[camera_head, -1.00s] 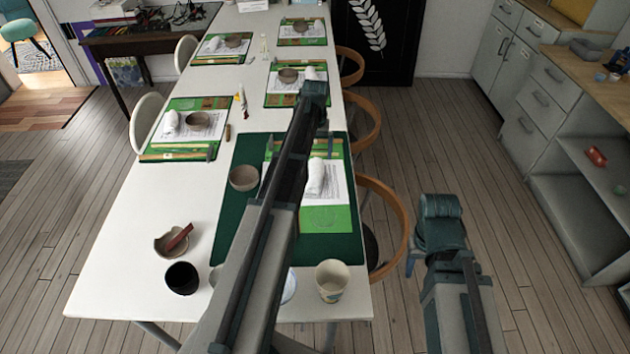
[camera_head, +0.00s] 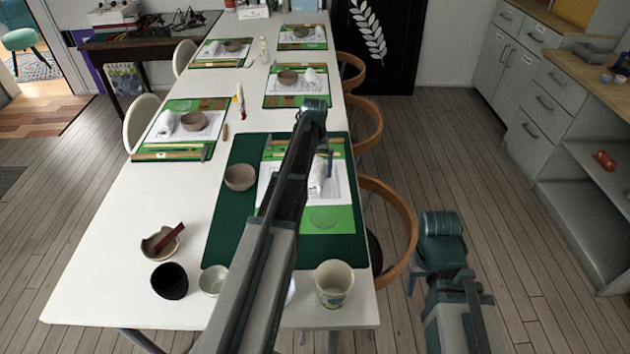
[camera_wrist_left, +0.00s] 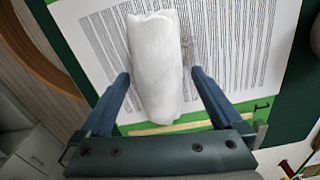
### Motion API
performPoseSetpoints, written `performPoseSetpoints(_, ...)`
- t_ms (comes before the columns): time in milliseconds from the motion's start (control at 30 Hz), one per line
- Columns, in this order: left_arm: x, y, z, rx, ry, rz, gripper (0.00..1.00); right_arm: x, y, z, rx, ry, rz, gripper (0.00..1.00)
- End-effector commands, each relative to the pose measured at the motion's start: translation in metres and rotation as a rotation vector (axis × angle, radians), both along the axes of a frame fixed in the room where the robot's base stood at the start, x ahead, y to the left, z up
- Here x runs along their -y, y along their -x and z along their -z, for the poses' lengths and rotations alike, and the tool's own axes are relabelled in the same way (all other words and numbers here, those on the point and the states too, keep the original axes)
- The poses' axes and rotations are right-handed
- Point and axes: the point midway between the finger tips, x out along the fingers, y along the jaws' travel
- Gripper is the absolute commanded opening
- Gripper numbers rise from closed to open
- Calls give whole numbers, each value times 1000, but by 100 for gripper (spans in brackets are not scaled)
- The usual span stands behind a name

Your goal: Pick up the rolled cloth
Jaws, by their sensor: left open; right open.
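The rolled cloth (camera_head: 317,178) is a white roll lying on a printed sheet at the nearest place setting, partly hidden behind my left arm. In the left wrist view the cloth (camera_wrist_left: 156,62) lies lengthwise between the two blue fingers of my left gripper (camera_wrist_left: 160,77). The fingers are open, one on each side, with a visible gap to the cloth. In the head view my left gripper (camera_head: 327,163) points down at the cloth. My right gripper (camera_head: 412,283) is mostly hidden under its wrist, right of the table, with only a small blue part showing.
The cloth's sheet rests on a green board (camera_head: 325,219) on a dark green mat (camera_head: 222,218). A bowl (camera_head: 240,177), a dark cup (camera_head: 170,281) and a pale cup (camera_head: 333,284) stand nearby. A wooden chair (camera_head: 402,225) is at the table's right edge.

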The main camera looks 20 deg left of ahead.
Motion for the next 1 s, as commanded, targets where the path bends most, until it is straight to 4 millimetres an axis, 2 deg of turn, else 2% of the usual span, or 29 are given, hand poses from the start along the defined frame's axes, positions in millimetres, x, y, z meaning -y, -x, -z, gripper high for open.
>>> performPoseSetpoints(33, 0, 0, 11, 0, 0, 0, 100, 0, 0, 11, 0, 0, 0, 50)
performPoseSetpoints(100, 0, 0, 14, 0, 0, 0, 100, 0, 0, 14, 0, 0, 0, 50)
performPoseSetpoints(367, 0, 0, 12, 0, 0, 0, 98, 0, 0, 12, 0, 0, 0, 50)
performPoseSetpoints(800, 0, 0, 12, 0, 0, 0, 21, 0, 0, 12, 0, 0, 0, 50)
performPoseSetpoints(1000, 0, 0, 12, 0, 0, 0, 20, 0, 0, 12, 0, 0, 0, 50)
